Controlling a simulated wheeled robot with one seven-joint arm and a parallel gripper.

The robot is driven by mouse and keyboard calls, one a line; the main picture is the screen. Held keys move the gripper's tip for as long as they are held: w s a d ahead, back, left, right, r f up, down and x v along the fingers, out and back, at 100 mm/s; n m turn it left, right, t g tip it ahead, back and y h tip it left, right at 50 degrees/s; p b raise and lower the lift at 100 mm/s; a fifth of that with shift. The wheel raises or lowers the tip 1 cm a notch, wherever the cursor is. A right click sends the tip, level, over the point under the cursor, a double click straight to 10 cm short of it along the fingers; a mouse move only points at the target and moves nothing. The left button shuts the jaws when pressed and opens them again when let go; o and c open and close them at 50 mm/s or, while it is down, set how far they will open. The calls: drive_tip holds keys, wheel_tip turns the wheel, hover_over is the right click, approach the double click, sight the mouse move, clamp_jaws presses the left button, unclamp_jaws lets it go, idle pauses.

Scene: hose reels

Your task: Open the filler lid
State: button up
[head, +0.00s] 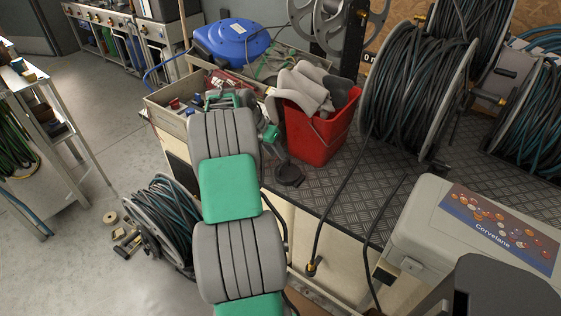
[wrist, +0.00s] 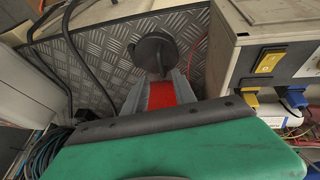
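A dark round lid (head: 289,174) lies low on the bench's metal plate, left of and below the red bucket; I take it for the filler lid. It also shows in the wrist view (wrist: 154,48), as a dark disc with a narrower part towards me. My gripper (wrist: 163,74) has its two grey fingers apart, pointing at the lid. A red surface shows between the fingers; I cannot tell what it belongs to. The fingertips are close to the lid's near side, and contact cannot be told. In the head view my arm hides most of the gripper.
A red bucket (head: 320,128) with grey items stands beside the lid. Large hose reels (head: 415,85) fill the bench's right side. Hoses (wrist: 80,60) run at left. Bare plate surrounds the lid.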

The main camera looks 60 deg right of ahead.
hover_over(288, 169)
drive_tip(key=w+a, duration=0.2)
drive_tip(key=f, duration=0.5)
drive_tip(key=shift+s+a+f, duration=0.1)
drive_tip(key=shift+a, duration=0.1)
clamp_jaws()
idle(0.7)
